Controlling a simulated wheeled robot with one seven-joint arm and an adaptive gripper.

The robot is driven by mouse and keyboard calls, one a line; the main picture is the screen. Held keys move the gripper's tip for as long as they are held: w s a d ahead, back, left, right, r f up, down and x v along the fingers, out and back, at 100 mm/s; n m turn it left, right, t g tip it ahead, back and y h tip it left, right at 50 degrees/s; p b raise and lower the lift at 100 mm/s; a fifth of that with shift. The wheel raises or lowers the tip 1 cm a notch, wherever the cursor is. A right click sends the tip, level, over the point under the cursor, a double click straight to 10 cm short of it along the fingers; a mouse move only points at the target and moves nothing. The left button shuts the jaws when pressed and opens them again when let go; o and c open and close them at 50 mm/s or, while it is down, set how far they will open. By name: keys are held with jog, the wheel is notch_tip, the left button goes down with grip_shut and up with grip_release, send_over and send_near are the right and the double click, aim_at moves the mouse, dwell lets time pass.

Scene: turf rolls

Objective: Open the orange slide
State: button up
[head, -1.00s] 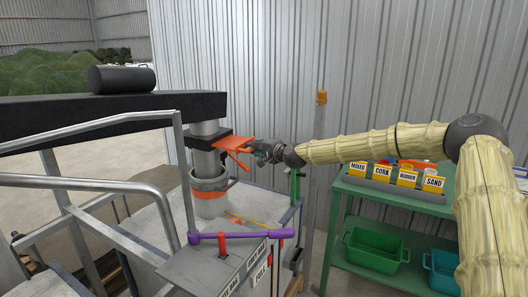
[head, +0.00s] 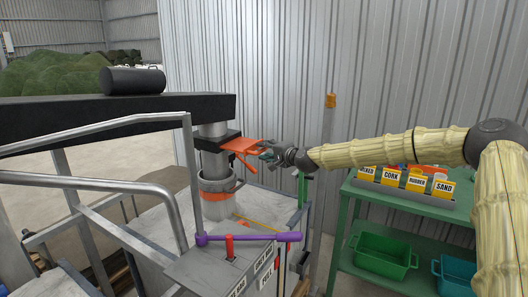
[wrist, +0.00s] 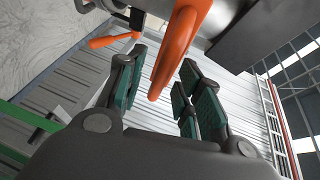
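The orange slide (head: 242,146) is a flat plate set in a black housing on the grey vertical pipe (head: 213,165), sticking out to the right. An orange lever hangs below it. My gripper (head: 267,152) is at the plate's outer right end. In the wrist view, the slide's curved orange handle (wrist: 178,50) reaches between my gripper's teal-padded fingers (wrist: 160,90). The fingers are spread, with visible gaps to the handle on both sides. Another orange rod (wrist: 112,40) shows at upper left. The slide's inner end is hidden in the housing.
Metal railings (head: 150,195) stand at front left. A purple-handled bar (head: 245,238) lies across a grey panel below the pipe. A green shelf (head: 420,205) with labelled bins stands at right, close under my arm. Corrugated wall lies behind.

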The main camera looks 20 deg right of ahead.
jog(key=v, duration=1)
jog(key=shift+s, duration=0.3)
jog(key=shift+d+r, duration=0.1)
jog(key=shift+d, duration=0.05)
